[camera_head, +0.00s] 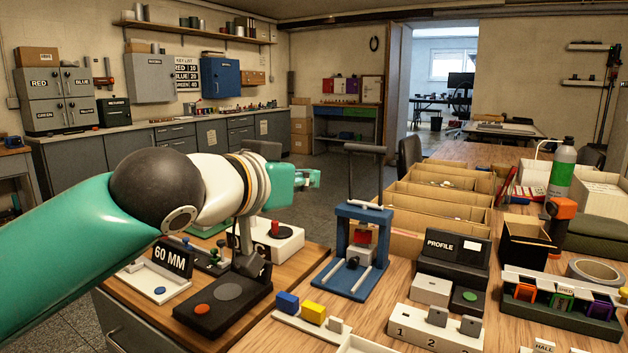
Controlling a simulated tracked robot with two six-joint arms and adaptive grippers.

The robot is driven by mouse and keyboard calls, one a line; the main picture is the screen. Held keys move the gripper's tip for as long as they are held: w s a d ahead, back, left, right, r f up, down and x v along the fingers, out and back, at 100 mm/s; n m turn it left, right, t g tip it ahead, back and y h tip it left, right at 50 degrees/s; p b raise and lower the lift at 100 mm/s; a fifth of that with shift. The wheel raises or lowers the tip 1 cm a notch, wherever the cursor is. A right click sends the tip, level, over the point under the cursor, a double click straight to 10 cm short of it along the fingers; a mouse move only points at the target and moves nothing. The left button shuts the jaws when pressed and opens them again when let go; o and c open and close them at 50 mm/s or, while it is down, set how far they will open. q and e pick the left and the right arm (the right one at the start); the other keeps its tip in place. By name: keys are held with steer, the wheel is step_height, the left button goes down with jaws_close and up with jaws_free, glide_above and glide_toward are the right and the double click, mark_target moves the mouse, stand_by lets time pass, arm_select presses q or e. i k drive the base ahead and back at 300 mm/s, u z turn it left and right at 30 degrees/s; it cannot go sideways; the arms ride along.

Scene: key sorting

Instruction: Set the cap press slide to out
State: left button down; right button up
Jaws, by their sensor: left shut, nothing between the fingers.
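A blue press frame (376,222) with a dark upright lever on top stands on the wooden bench near the picture's centre; I take it for the cap press. A red block (362,237) sits inside its frame. Below it, a small dark knob (352,262) shows between two pale rails on the blue base; how far the slide stands in or out is hard to tell. My left gripper (314,179) is green and shut with nothing in it. It hangs in the air to the left of the press's upper part, apart from it. My right gripper is not in view.
A black station with a red button (202,309), a "60 MM" sign (169,258) and colored blocks (313,312) lie left and in front of the press. Cardboard bins (437,207) stand behind right. A black PROFILE box (452,259) is to the right.

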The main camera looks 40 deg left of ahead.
mark_target(356, 256)
steer(key=k, duration=1)
